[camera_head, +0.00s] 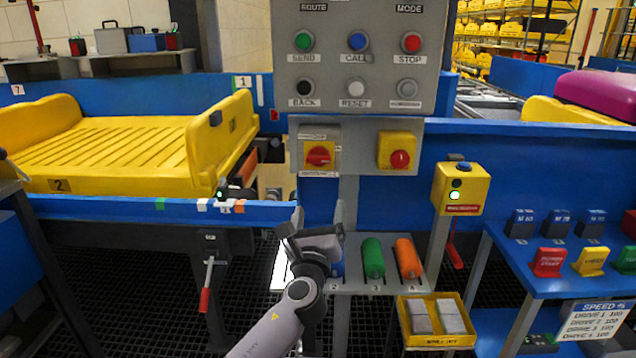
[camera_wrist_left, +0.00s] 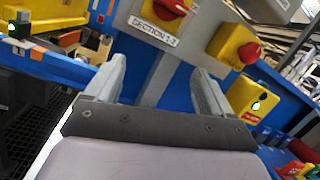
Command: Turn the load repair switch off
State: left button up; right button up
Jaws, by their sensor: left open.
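A rotary switch (camera_head: 319,156) with a red knob on a yellow plate sits on the grey panel below the button panel. The label above it is too small to read. In the left wrist view the red knob (camera_wrist_left: 169,7) shows at the top, with a "SECTION 1-2" label below it. My left gripper (camera_head: 318,216) is open and empty below the switch, apart from it. Its two fingers (camera_wrist_left: 160,72) point up toward the panel in the left wrist view. My right gripper is not in view.
A yellow box with a red knob (camera_head: 398,151) is right of the switch. A yellow box with lights (camera_head: 461,188) stands further right. A yellow tray (camera_head: 120,150) sits on the left conveyor.

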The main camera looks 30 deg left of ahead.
aim_at(318, 161)
pick_arm(q)
jog(key=shift+w+a+r+m+t+y+b, duration=0.15)
jog(key=shift+w+a+r+m+y, duration=0.25)
jog(key=shift+w+a+r, duration=0.6)
jog(key=shift+w+a+r+m+t+y+b, duration=0.15)
jog(key=shift+w+a+r+m+y, duration=0.3)
jog(key=shift+w+r, duration=1)
jog(key=shift+w+a+r+m+t+y+b, duration=0.1)
jog(key=shift+w+a+r+m+t+y, duration=0.25)
jog(key=shift+w+a+r, duration=0.85)
jog(key=shift+s+d+r, duration=0.3)
jog(key=shift+s, duration=0.05)
jog(key=shift+g, duration=0.35)
jog(key=c, duration=1.1)
